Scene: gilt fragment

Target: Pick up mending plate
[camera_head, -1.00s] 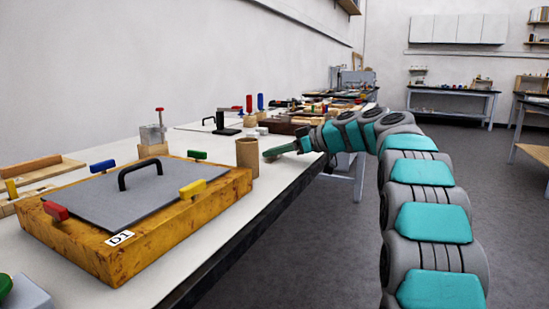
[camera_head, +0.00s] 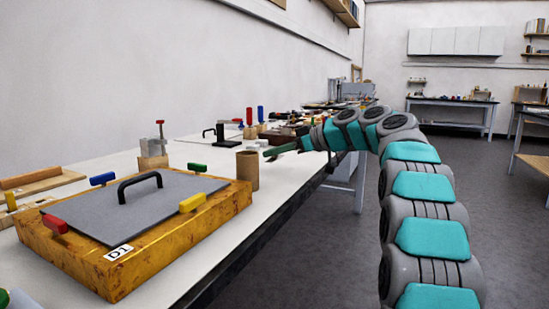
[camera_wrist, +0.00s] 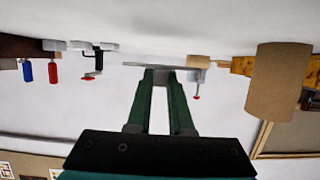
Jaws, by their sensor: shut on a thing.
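My gripper (camera_wrist: 160,76) has green fingers that converge on a thin grey plate (camera_wrist: 135,65) in the wrist view. The plate is seen nearly edge-on and looks like the mending plate. It sticks out to both sides of the fingertips. In the head view my gripper (camera_head: 275,152) is over the bench's front edge, just right of a brown cardboard tube, about level with its top. The plate cannot be made out clearly there.
The brown tube (camera_head: 247,170) stands close left of my gripper. A wooden box (camera_head: 175,240) with a grey handled lid, marked D1, sits nearer on the white bench (camera_head: 110,165). A clamp (camera_head: 154,155), a black stand (camera_head: 222,132) and red and blue handles stand farther back.

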